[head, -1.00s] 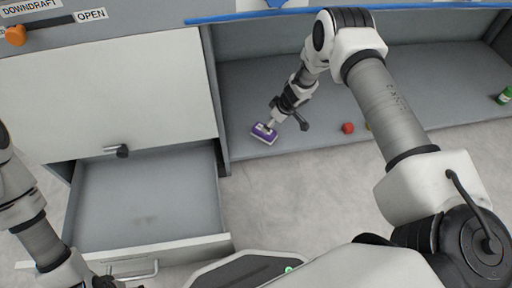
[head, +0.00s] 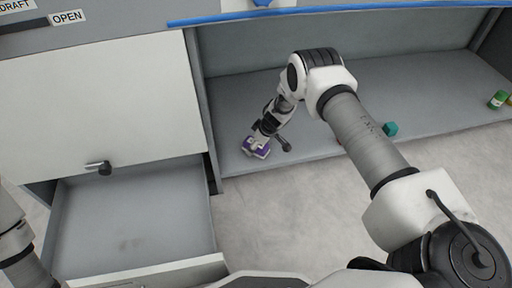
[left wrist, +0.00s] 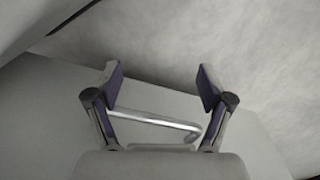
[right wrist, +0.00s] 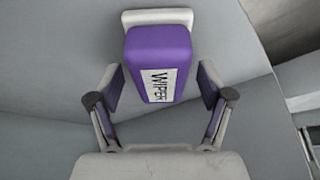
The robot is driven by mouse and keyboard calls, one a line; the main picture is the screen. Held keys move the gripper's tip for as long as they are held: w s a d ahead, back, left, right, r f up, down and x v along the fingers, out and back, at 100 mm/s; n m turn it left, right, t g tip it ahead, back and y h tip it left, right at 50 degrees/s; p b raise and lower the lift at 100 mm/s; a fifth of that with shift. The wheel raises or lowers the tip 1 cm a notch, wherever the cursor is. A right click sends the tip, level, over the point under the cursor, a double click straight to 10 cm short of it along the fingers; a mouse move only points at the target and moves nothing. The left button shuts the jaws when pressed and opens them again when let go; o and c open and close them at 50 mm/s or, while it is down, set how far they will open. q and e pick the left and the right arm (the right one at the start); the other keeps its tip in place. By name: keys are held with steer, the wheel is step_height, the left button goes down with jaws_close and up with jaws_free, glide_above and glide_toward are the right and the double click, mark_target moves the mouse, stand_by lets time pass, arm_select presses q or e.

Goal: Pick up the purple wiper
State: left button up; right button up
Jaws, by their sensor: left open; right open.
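The purple wiper (head: 257,148) sits on the grey shelf near its left front corner. In the right wrist view the wiper (right wrist: 158,62) has a purple body, a white label reading "WIPER" and a pale part at its far end. My right gripper (right wrist: 158,88) is open, with the wiper's near end between or just beyond its fingertips; I cannot tell if they touch. In the head view my right gripper (head: 264,137) is right at the wiper and partly covers it. My left gripper (left wrist: 160,85) is open and empty, near a metal bar handle (left wrist: 155,123).
An open, empty drawer (head: 130,215) is at the left under a white cabinet door (head: 95,105). A teal block (head: 390,129) and a green bottle (head: 497,99) stand on the shelf (head: 225,100) to the right. A divider wall (head: 201,110) is left of the wiper.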

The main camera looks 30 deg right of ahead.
steer(key=shift+f, duration=0.2)
stand_by(0.3)
steer(key=c, duration=1.2)
step_height(320, 180, up, 11)
steer(key=p, duration=0.6)
steer(key=shift+f, duration=0.25)
